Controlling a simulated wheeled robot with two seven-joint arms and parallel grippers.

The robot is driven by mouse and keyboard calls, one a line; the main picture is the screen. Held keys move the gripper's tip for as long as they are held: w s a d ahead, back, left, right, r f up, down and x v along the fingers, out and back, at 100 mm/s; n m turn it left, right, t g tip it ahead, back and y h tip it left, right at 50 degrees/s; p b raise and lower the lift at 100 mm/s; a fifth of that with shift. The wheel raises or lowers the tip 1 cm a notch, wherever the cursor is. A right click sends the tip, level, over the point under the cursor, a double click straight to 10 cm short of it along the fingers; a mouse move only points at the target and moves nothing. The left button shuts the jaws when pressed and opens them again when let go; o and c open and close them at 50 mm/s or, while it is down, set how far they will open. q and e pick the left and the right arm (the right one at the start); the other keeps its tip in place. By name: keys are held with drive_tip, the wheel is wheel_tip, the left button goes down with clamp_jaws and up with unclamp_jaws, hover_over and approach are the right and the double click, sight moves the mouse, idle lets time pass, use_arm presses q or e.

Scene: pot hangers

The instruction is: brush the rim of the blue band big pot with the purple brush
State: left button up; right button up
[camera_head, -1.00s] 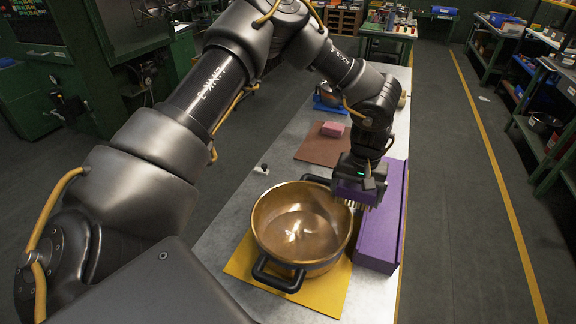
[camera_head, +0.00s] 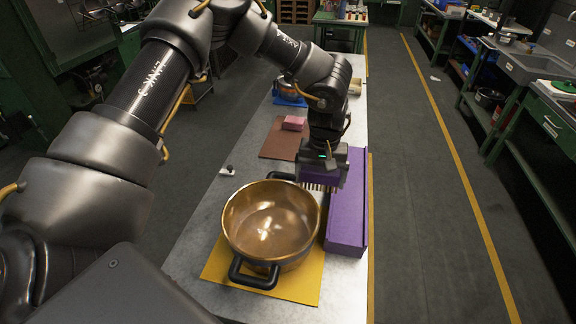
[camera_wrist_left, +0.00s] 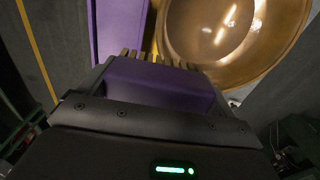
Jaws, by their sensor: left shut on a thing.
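A bronze-coloured big pot (camera_head: 272,222) with black handles stands upright on a yellow mat (camera_head: 298,283); its outer band is not clearly visible. My left gripper (camera_head: 323,160) is shut on the purple brush (camera_head: 322,174), bristles downward, at the pot's far right rim. In the left wrist view the purple brush (camera_wrist_left: 160,85) lies across the jaws, and its tan bristles reach toward the pot (camera_wrist_left: 235,35) at upper right. The bristles overlap the rim in the picture; I cannot tell whether they touch it. My right gripper is not in view.
A long purple box (camera_head: 347,212) stands close to the right of the pot. Behind are a brown mat (camera_head: 279,142) with a pink block (camera_head: 294,123) and a blue-based pot (camera_head: 291,93). A small black-and-white item (camera_head: 227,170) lies left. Bare table shows at left.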

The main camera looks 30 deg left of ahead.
use_arm(q)
drive_tip(key=shift+r+p, duration=2.2)
drive_tip(key=shift+r, duration=0.6)
